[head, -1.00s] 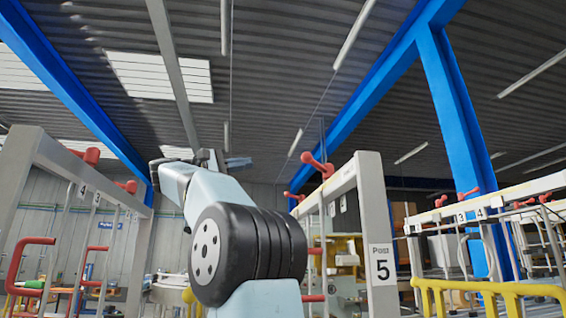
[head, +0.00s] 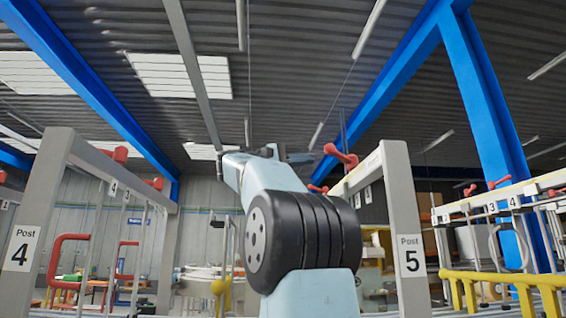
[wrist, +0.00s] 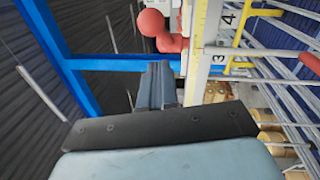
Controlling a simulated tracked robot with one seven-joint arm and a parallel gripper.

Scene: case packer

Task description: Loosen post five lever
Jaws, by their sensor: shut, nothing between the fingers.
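The post five frame is a grey upright with a "Post 5" sign (head: 411,256), right of centre in the head view. A red lever (head: 340,155) with rounded ends sits on top of its beam (head: 362,170). My gripper (head: 300,157) is raised just left of this lever in the picture, partly hidden behind my arm. In the wrist view my gripper's dark fingers (wrist: 158,85) are together, with nothing between them. A red lever (wrist: 160,32) shows just beyond the fingertips, beside a pale beam with a scale (wrist: 203,35). I cannot tell whether the fingers touch it.
The post four frame (head: 32,220) stands at the left, with red levers (head: 120,154) on its beam and red handles below. Yellow rails (head: 500,282) and another beam with levers are at the right. A blue column (head: 487,100) rises behind.

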